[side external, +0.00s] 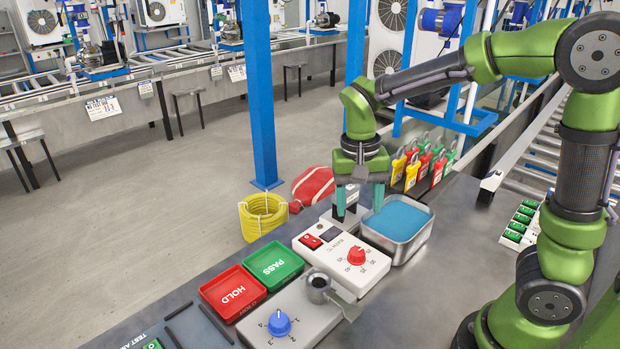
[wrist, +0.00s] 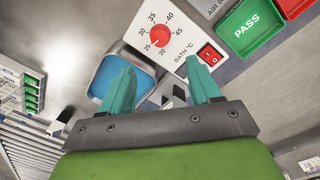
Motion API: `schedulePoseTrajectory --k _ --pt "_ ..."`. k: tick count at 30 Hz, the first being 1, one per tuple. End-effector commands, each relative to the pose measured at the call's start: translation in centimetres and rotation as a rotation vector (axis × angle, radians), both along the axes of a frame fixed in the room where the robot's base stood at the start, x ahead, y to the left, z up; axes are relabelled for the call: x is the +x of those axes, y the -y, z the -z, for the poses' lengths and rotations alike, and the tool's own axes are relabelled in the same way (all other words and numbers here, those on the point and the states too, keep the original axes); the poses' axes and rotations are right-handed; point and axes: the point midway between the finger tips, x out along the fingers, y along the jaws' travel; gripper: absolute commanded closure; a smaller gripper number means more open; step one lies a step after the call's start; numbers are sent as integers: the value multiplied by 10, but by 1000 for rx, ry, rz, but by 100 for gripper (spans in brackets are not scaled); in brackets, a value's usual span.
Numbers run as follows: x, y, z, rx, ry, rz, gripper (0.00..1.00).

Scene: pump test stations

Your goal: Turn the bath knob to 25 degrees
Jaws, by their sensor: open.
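The bath knob (side external: 356,256) is a round red knob on a white panel (side external: 322,262) with a printed scale around it. It also shows in the wrist view (wrist: 160,36), with numbers from 20 to 45 around it and the label BATH °C. A pale mark on the knob seems to point toward 25, but it is too small to be sure. My gripper (side external: 359,208) is open and empty, pointing down behind the knob, beside the water basin. Its teal fingers (wrist: 159,72) are apart from the knob and do not touch it.
A metal basin of blue water (side external: 398,250) stands right of the panel. A red switch (side external: 310,241) is on the panel. Green PASS (side external: 273,264) and red HOLD (side external: 233,292) trays lie left. A blue dial (side external: 279,323) is in front. Coloured padlocks (side external: 422,166) stand behind.

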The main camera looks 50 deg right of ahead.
Motion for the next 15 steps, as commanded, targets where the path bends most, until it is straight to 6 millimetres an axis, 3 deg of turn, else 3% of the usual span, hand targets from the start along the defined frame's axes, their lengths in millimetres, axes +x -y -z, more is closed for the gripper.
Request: schedulePoseTrajectory --k 6,15 --pt "2 -2 -36 -1 2 0 38" --pt "2 -2 -48 0 0 0 38"
